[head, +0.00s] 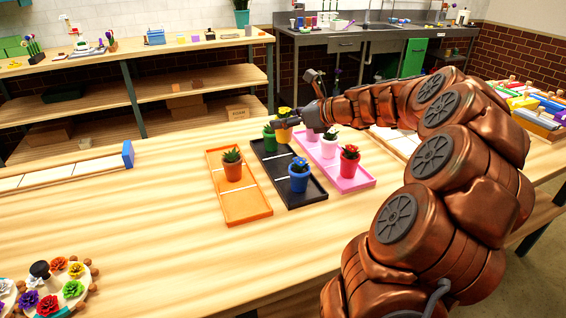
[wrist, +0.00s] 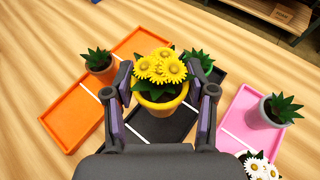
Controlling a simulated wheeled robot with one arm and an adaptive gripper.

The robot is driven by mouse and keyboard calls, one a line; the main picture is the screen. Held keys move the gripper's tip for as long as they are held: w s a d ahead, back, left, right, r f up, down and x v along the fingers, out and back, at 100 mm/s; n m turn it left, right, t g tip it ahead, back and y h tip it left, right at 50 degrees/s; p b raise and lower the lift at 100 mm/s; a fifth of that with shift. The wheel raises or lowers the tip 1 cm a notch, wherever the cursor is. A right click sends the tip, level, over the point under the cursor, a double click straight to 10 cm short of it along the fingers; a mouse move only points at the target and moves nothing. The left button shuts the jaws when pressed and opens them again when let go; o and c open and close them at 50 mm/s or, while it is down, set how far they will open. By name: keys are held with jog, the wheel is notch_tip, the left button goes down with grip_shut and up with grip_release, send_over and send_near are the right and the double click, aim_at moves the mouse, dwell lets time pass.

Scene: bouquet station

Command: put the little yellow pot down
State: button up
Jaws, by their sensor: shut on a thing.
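The little yellow pot (wrist: 160,101) holds yellow daisy-like flowers. It sits between my gripper's two fingers (wrist: 164,95) in the wrist view, and they are shut on it. In the head view the yellow pot (head: 284,135) shows beside my gripper (head: 298,122), over the far part of the black tray (head: 273,168). It is upright or nearly so. Whether its base touches the tray is hidden by the pot and fingers. A green pot (head: 269,137) with a leafy plant stands close to its left in the head view.
The orange tray (head: 246,207) bears an orange pot (head: 232,171). The pink tray (head: 357,184) bears several pots, including a red one (head: 349,167).

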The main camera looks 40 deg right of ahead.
jog(key=shift+f+b, duration=0.3)
jog(key=shift+f, duration=4)
jog(key=o, duration=1.2)
jog(key=shift+f, duration=0.1)
jog(key=shift+s+d+r, duration=0.1)
jog(key=shift+s+r, duration=0.15)
jog(key=shift+s, duration=0.05)
jog(key=v, duration=1.1)
jog(key=shift+s+r, duration=0.1)
jog(key=shift+s, duration=0.05)
